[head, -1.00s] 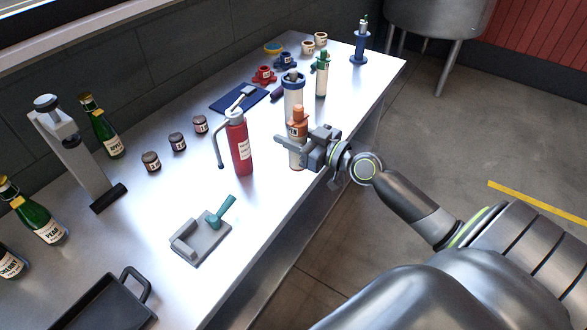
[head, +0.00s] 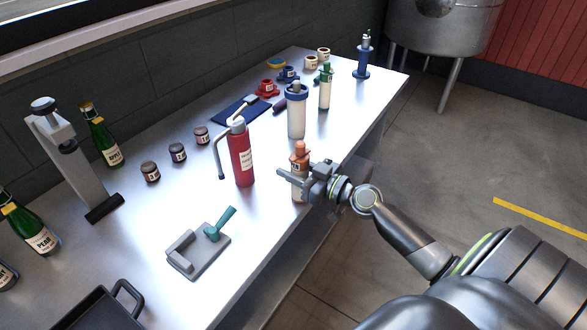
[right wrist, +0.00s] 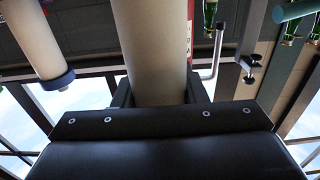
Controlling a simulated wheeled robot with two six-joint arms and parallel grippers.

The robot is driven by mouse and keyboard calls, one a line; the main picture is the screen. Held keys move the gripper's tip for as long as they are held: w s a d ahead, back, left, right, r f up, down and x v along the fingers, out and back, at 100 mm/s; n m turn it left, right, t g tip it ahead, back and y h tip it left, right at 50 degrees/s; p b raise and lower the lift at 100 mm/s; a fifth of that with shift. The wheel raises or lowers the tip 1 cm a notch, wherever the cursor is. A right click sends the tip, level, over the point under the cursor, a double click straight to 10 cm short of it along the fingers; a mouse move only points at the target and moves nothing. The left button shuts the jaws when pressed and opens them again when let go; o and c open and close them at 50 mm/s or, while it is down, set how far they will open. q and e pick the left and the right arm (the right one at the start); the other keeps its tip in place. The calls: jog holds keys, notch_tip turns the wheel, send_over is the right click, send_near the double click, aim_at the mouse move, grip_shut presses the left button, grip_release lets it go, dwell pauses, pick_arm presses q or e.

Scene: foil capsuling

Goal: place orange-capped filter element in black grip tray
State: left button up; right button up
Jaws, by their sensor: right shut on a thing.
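The filter element with the orange cap (head: 300,152) has a pale cylindrical body and stands roughly upright at the table's right edge. My right gripper (head: 298,180) is shut around its body, below the cap. In the right wrist view the pale body (right wrist: 155,50) runs up from between the fingers. I cannot tell whether its bottom touches the table. The black tray (head: 92,318), with a loop handle, is at the lower left and partly cut off by the picture's edge. My left gripper is not in view.
A red bottle (head: 242,155) with a bent tube stands left of the gripper. A grey block with a teal lever (head: 200,252) lies between it and the tray. A blue-collared clear cylinder (head: 296,118) stands behind. A grey press (head: 72,165) and green bottles (head: 103,140) line the left.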

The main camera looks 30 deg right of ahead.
jog(key=o, duration=1)
